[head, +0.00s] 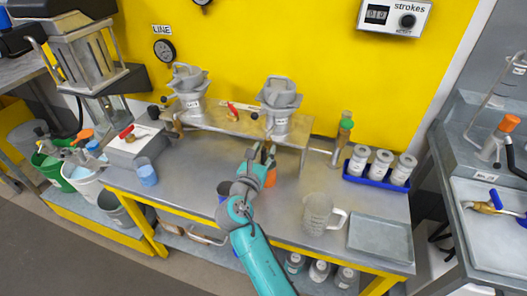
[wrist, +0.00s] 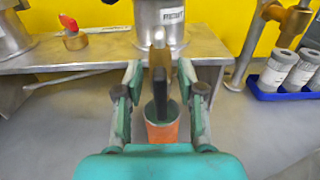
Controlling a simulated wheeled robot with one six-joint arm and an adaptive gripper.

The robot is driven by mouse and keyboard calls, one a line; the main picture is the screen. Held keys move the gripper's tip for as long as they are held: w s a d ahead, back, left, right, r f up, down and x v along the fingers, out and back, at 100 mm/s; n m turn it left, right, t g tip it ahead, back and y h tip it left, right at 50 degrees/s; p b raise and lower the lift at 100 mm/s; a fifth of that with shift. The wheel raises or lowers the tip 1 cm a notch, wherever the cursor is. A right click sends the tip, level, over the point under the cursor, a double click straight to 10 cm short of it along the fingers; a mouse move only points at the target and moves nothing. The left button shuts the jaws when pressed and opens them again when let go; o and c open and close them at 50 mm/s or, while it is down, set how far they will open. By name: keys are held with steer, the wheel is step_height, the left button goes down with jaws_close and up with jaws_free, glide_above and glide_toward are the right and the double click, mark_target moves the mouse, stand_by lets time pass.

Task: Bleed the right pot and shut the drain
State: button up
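The right pot (head: 280,97) is a grey metal vessel with a lidded top, standing on the raised shelf; its labelled lower body shows in the wrist view (wrist: 172,25). A brass drain with a dark handle (wrist: 159,88) sticks out at its front, the handle's end pointing down. An orange cup (wrist: 163,131) stands below the handle, and its inside is dark. It is partly hidden by my arm in the head view (head: 270,179). My gripper (wrist: 159,72) is open, with one finger on each side of the drain handle. I cannot tell whether they touch it. Drain flow is not visible.
The left pot (head: 188,92) stands on the same shelf (head: 230,122), with a red-handled brass valve (wrist: 74,36) between the pots.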

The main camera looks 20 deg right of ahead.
jaws_close()
steer(key=shift+m, duration=0.3)
steer(key=m, duration=0.3)
steer(key=shift+s+d+m, duration=0.2)
steer(key=shift+d+m, duration=0.05)
steer(key=shift+m, duration=0.05)
steer(key=shift+s+d+f+m, duration=0.15)
steer(key=shift+f+m, duration=0.15)
steer(key=shift+m, duration=1.95)
steer(key=shift+s+d+f+m, duration=0.1)
steer(key=shift+d+f+m, duration=0.2)
steer(key=shift+m, duration=2)
steer(key=shift+s+d+f+m, duration=0.15)
steer(key=shift+f+m, duration=0.2)
steer(key=shift+m, duration=1.9)
steer(key=shift+a, duration=0.1)
